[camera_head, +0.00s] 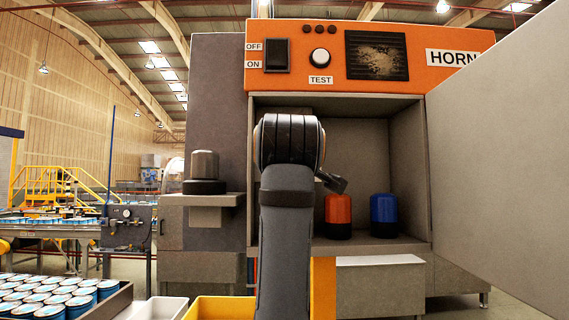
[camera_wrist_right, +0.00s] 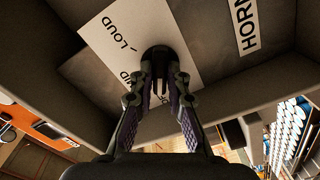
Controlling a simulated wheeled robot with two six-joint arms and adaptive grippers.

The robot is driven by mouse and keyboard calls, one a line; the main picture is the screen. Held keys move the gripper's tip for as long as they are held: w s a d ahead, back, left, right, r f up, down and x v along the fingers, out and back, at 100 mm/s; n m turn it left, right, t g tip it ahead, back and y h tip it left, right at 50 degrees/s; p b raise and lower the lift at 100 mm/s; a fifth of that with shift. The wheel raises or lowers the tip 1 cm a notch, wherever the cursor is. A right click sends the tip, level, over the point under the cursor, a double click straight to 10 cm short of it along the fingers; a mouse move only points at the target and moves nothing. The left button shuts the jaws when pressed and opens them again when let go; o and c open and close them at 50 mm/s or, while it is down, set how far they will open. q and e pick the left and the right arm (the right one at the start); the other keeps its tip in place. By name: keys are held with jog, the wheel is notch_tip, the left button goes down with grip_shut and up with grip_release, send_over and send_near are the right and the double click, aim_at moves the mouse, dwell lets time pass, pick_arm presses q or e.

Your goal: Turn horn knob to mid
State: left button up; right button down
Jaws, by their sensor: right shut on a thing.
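The dark round horn knob (camera_wrist_right: 158,56) sits on a white label plate (camera_wrist_right: 112,46) in the right wrist view. My right gripper (camera_wrist_right: 160,78) is shut on the knob, one finger on each side. The knob's pointer direction cannot be made out. A HORN sign (camera_wrist_right: 244,24) is beside the plate. In the head view an arm of mine stands in front of the open cabinet (camera_head: 358,120), and the knob is not visible there. My left gripper is not in view.
An orange panel (camera_head: 290,78) has an OFF/ON switch (camera_head: 277,55), a white TEST button (camera_head: 320,57) and a grille. Red (camera_head: 339,209) and blue (camera_head: 383,209) cylinders stand in the cabinet. A large grey panel (camera_head: 505,150) bounds the right. Cans (camera_head: 60,298) fill a tray at lower left.

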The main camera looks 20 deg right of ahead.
jog(key=shift+m, duration=0.3)
jog(key=m, duration=1.1)
dwell(0.4)
jog(key=c, duration=1.3)
grip_release()
jog(key=shift+r, duration=0.15)
